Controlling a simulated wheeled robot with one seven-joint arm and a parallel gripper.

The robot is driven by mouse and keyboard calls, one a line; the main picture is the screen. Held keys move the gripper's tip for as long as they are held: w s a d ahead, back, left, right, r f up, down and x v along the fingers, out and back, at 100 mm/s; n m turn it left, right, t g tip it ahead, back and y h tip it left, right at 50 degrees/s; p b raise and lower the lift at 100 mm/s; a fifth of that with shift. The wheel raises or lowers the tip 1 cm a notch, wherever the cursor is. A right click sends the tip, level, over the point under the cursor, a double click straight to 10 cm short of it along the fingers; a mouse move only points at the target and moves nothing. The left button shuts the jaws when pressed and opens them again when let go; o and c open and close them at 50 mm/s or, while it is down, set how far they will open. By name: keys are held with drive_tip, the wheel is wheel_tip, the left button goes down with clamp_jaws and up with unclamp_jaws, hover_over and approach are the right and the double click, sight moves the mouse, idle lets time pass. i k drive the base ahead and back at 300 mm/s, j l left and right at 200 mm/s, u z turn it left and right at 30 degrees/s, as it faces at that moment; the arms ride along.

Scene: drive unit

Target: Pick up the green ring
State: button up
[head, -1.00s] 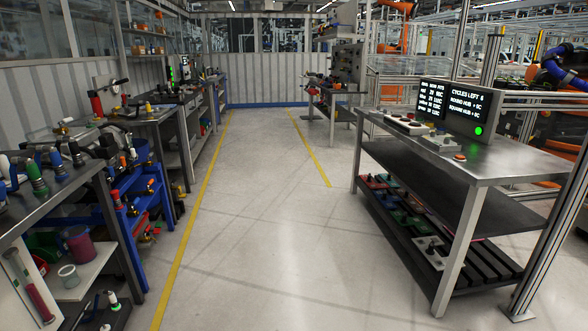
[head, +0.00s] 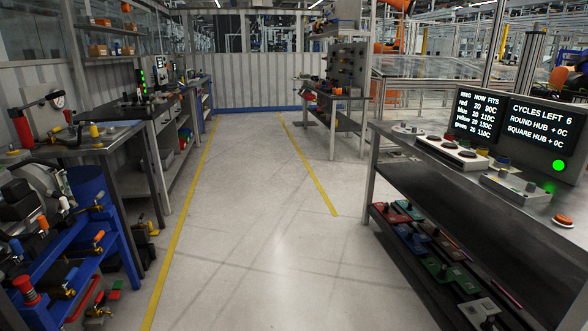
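I cannot pick out the green ring for certain. On the metal workbench (head: 540,212) at the right stands a pale tray (head: 440,153) with small dark and red round parts, too small to tell apart. A round pale piece (head: 408,130) lies behind it, and a grey box (head: 515,188) lies in front. A screen (head: 478,115) lists rings by colour, and a second screen (head: 540,131) shows a round green light. My gripper is not in view.
Cluttered benches (head: 90,145) and a blue rack (head: 75,260) line the left. The grey floor (head: 270,240) between is clear, with yellow lines.

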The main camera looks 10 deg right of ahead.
sight(464, 142)
drive_tip(key=i+z, duration=0.15)
drive_tip(key=i, duration=0.3)
drive_tip(key=i+j+z, duration=0.15)
drive_tip(key=i, duration=0.3)
drive_tip(key=i+j+z, duration=0.15)
drive_tip(key=i, duration=0.3)
drive_tip(key=i+j+z, duration=0.15)
drive_tip(key=i, duration=0.3)
